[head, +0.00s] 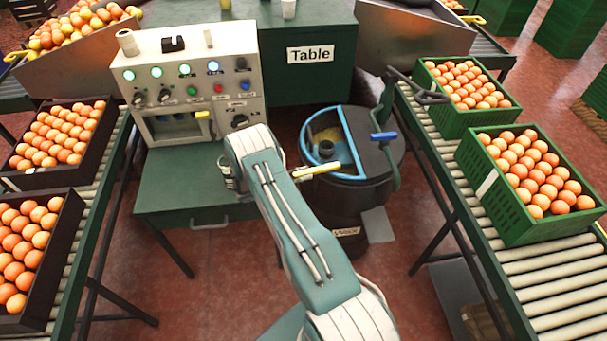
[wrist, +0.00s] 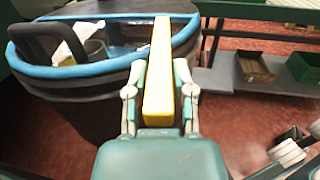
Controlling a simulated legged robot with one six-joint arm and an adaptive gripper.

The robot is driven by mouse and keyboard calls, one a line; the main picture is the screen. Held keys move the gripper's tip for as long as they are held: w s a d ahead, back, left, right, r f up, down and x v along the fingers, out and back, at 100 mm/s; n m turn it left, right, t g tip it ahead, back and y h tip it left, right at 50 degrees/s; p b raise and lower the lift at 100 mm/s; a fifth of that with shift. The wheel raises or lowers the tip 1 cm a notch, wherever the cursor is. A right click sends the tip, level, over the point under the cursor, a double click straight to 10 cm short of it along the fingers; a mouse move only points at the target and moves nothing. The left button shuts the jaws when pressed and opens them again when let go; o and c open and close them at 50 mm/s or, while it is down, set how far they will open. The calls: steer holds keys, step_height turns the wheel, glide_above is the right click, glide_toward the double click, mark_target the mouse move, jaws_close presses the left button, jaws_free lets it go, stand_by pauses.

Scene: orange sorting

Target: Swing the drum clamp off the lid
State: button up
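The drum (head: 345,215) is dark with a blue rim and stands at the middle. A dark lid part (head: 368,130) covers its right side; the left side shows an opening. A yellow bar (head: 322,168), apparently the clamp handle, lies across the near rim. In the wrist view the yellow bar (wrist: 160,80) runs between my gripper's fingers (wrist: 160,75) toward the blue rim (wrist: 110,70). Both fingers appear closed against its sides. In the head view my arm mostly hides the gripper. A dark curved bar with a blue grip (head: 383,136) stands at the drum's right.
A control panel (head: 190,75) on a green table (head: 180,180) stands left of the drum. Roller conveyors with orange crates flank both sides, including a green crate (head: 500,215) at right. A green cabinet (head: 310,85) labelled Table is behind. Red floor is clear in front.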

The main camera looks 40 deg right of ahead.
steer(key=shift+o, duration=0.8)
steer(key=shift+d, duration=0.1)
